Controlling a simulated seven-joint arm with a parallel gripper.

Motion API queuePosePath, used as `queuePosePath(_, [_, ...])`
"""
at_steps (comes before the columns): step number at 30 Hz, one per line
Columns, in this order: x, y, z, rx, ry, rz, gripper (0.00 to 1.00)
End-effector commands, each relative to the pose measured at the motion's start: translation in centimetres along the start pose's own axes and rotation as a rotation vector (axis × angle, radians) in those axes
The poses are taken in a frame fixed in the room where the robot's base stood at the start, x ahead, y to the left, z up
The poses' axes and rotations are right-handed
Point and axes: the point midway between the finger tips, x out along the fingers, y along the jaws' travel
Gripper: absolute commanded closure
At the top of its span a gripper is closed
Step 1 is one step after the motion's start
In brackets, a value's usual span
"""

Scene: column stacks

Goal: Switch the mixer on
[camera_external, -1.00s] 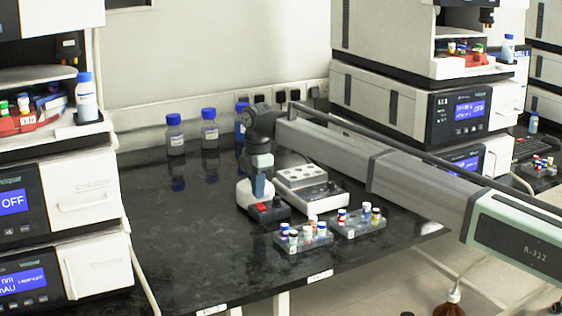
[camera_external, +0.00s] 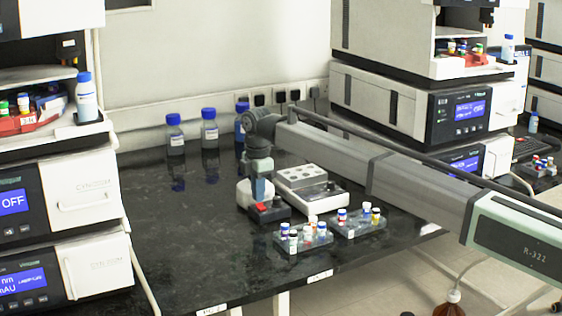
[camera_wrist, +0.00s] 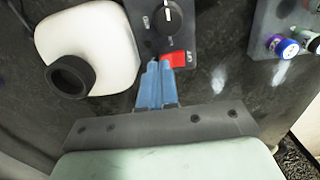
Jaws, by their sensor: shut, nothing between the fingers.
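The mixer has a white body (camera_wrist: 95,45) with a black round cup (camera_wrist: 72,76) and a dark control box (camera_wrist: 185,22). It also shows in the external view, with its white body (camera_external: 243,193) beside the dark box (camera_external: 284,211). A black knob (camera_wrist: 168,16) and a red switch (camera_wrist: 177,59) are on the box. My gripper (camera_wrist: 158,64) is shut and empty, its blue fingers pointing at the switch's left end. In the external view my gripper (camera_external: 261,198) is just above the box. I cannot tell whether the tips touch the switch, or which way it is tipped.
A white block with wells (camera_external: 300,175) stands behind the box. Two vial racks (camera_external: 303,242) (camera_external: 362,224) stand to its right and front. Blue-capped bottles (camera_external: 175,135) (camera_external: 209,130) stand at the back. The bench's left part (camera_external: 180,225) is clear.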

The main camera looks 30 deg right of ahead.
Motion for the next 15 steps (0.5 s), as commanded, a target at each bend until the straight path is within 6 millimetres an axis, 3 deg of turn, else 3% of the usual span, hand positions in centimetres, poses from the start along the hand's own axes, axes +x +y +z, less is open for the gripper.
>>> queuePosePath(15, [0.63,0.01,0.0,0.0,0.0,0.0,1.0])
